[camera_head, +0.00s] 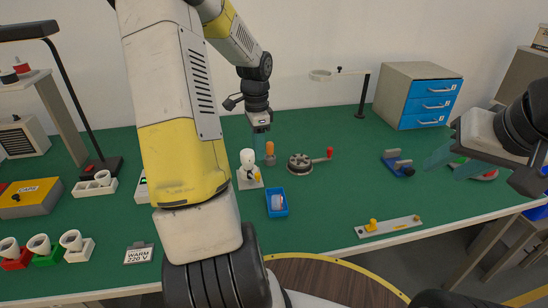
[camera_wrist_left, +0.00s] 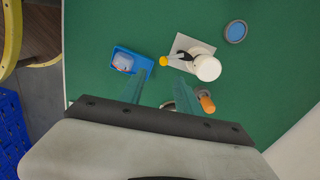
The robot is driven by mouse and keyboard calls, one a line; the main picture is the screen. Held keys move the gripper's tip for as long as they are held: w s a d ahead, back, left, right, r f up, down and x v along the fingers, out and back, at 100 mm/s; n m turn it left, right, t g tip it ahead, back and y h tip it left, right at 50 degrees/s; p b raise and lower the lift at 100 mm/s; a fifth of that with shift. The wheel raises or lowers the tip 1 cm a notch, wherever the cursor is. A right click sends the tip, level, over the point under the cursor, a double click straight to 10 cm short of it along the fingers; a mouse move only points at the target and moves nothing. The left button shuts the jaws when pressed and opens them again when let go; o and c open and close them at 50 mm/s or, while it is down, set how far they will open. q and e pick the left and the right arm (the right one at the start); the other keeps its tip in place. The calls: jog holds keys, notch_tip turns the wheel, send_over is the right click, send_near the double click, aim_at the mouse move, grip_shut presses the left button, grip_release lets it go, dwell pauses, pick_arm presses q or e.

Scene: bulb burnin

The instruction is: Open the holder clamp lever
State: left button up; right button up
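The bulb holder is a pale square base (camera_wrist_left: 179,45) with a white bulb (camera_head: 248,158) upright on it. The clamp lever (camera_wrist_left: 165,61) is black with a yellow tip and sticks out beside the bulb; its yellow tip also shows in the head view (camera_head: 258,177). My left gripper (camera_head: 261,153) points down just behind the holder. In the left wrist view its two teal fingers (camera_wrist_left: 160,82) are apart with nothing between them, the lever tip lying just beyond them. My right gripper (camera_head: 437,158) is at the right, above the table; its far finger is hard to make out.
A blue tray (camera_head: 277,212) with a small item stands in front of the holder. An orange-handled item (camera_head: 270,149) stands close behind it. A round crank with red knob (camera_head: 302,163) is to the right. A blue clamp block (camera_head: 397,162) and a metal strip (camera_head: 395,228) lie further right.

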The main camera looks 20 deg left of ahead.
aim_at(258, 174)
pick_arm(q)
jog(key=shift+w+a+f+m, duration=0.15)
jog(key=shift+a+f, duration=0.1)
jog(key=shift+f, duration=0.3)
jog(key=shift+w+a+f+m, duration=0.15)
jog(key=shift+a+f, duration=0.1)
jog(key=shift+f, duration=0.3)
notch_tip(258, 174, down, 8)
jog(key=shift+s+d+r, duration=0.15)
jog(key=shift+c, duration=0.4)
grip_shut()
